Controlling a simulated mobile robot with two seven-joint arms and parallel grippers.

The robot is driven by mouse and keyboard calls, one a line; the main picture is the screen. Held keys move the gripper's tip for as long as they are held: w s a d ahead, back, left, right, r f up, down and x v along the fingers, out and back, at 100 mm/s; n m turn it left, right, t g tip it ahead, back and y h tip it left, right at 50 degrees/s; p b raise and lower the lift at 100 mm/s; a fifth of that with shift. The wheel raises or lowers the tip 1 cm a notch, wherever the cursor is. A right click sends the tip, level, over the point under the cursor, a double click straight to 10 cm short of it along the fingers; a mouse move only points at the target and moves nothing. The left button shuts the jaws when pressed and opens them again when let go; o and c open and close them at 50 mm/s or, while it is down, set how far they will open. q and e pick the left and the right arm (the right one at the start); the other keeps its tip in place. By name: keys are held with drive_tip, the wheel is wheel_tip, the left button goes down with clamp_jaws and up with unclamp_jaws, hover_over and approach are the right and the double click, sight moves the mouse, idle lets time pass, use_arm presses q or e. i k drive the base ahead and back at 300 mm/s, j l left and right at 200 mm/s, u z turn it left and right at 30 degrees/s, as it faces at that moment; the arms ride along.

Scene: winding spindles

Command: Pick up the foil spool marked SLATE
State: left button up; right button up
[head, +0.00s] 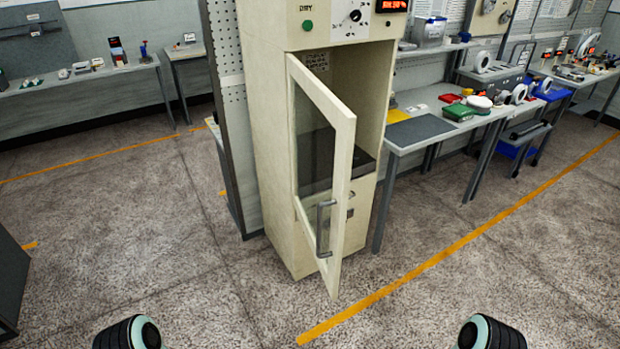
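I cannot pick out a foil spool marked SLATE; no such marking is readable in the head view. Pale round spool-like items stand on the right-hand benches, including one white ring (483,62) on the upper shelf and another (519,94) on the worktop. They are too small to identify. Neither gripper shows; only rounded dark ends of my two arms are at the bottom edge, far from the benches.
A cream cabinet (272,150) stands in the middle, its glazed door (345,190) swung open toward me. Another bench (80,85) is at far left. Foreground floor is clear.

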sight(506, 96)
drive_tip(key=z, duration=0.4)
drive_tip(key=l+z, duration=0.1)
drive_tip(key=z, duration=0.35)
drive_tip(key=i+z, duration=0.1)
drive_tip(key=z, duration=0.7)
drive_tip(key=i, duration=1.65)
drive_tip(key=i+j+z, duration=0.1)
drive_tip(key=i+z, duration=0.15)
drive_tip(key=i, duration=1.45)
drive_tip(key=i+u, duration=0.25)
drive_tip(key=i, duration=0.55)
drive_tip(key=i+l+u, duration=0.2)
drive_tip(key=i, duration=0.6)
drive_tip(key=i+u, duration=0.4)
drive_tip(key=i+l+u, duration=0.1)
drive_tip(key=i+u, duration=0.25)
drive_tip(key=i+l+u, duration=0.15)
drive_tip(key=u, duration=0.25)
drive_tip(key=i, duration=0.1)
